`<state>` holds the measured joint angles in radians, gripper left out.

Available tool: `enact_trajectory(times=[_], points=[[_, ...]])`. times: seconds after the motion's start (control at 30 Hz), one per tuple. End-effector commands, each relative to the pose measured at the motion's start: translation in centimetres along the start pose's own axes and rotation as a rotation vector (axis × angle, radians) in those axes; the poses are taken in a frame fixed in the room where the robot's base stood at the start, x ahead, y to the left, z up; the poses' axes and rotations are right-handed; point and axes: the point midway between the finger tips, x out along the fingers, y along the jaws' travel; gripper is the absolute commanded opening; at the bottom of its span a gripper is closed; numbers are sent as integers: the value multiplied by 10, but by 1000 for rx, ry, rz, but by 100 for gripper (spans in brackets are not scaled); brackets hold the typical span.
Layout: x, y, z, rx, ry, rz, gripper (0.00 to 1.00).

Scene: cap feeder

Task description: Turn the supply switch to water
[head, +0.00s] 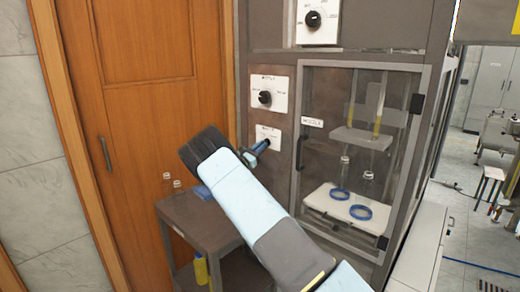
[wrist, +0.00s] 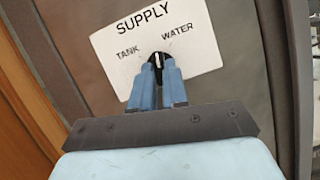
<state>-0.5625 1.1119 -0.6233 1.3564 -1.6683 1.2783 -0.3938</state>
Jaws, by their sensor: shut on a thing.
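The supply switch (wrist: 158,59) is a small black knob with a white mark, on a white plate (wrist: 205,52) lettered SUPPLY, TANK and WATER. In the wrist view the mark points about straight up, between the two words; the plate looks tilted. My gripper (wrist: 158,76) is shut on the knob, one blue finger on each side, hiding its lower part. In the head view my gripper (head: 257,149) reaches the lowest of the white plates (head: 268,132) on the grey panel; the knob is mostly hidden there.
Above are another knob plate (head: 268,93) and a larger dial (head: 315,20). To the right is a glazed cabinet (head: 355,150) with blue rings inside. A grey cart (head: 195,216) stands below left, by a wooden door (head: 140,110).

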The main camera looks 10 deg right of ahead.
Motion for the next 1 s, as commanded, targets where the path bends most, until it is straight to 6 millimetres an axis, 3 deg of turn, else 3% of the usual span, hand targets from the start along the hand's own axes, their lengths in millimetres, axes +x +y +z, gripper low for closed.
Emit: enact_trajectory(times=[0.5,1.0], points=[[1,2,-2,396,2,-170,0],[1,2,-2,542,1,-233,0]])
